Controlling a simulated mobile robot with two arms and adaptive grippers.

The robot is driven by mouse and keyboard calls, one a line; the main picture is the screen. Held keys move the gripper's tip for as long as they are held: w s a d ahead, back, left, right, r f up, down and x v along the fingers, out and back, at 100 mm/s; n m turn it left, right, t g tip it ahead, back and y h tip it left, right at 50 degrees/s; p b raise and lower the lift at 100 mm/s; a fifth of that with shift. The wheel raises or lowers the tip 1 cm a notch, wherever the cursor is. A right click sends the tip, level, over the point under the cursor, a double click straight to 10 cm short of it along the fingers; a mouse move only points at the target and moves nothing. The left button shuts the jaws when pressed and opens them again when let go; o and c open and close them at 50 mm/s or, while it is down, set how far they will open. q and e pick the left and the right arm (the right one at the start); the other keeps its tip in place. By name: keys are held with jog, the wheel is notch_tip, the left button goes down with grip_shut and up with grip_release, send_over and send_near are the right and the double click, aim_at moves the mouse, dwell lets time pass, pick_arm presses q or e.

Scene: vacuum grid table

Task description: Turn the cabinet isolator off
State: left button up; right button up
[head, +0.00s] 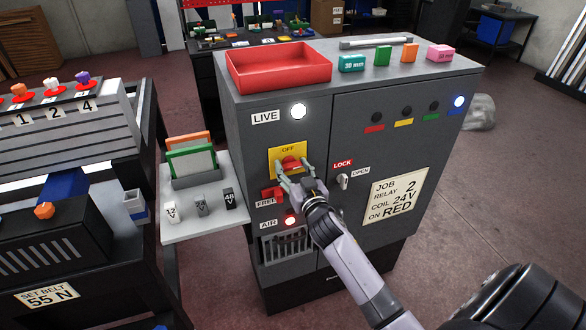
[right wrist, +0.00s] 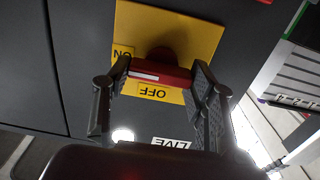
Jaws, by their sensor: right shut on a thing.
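The cabinet (head: 350,120) stands in the middle of the head view. Its isolator has a red handle (head: 291,162) on a yellow plate (head: 274,158) marked OFF at the top. In the right wrist view the picture is inverted; the red handle (right wrist: 160,74) lies crosswise, its white stripe toward the ON mark, with OFF beside its long side. My right gripper (head: 290,173) is shut on the handle, one finger at each end. The round lamp beside LIVE (head: 298,111) is lit white. My left gripper is not in view.
A red FREI part (head: 279,194) and a lit AIR lamp (head: 290,221) sit just below the isolator. A key lock (head: 343,181) is to the right. A side shelf (head: 203,222) with small blocks stands left. A red tray (head: 278,67) is on top.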

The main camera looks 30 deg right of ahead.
jog(key=shift+c, duration=0.5)
jog(key=shift+n, duration=0.4)
jog(key=n, duration=0.3)
jog(key=shift+n, duration=0.3)
jog(key=n, duration=0.4)
jog(key=shift+a+n, duration=0.1)
jog(key=shift+n, duration=0.2)
jog(key=n, duration=0.4)
jog(key=shift+f, duration=0.1)
jog(key=shift+f+n, duration=0.1)
jog(key=shift+n, duration=2.4)
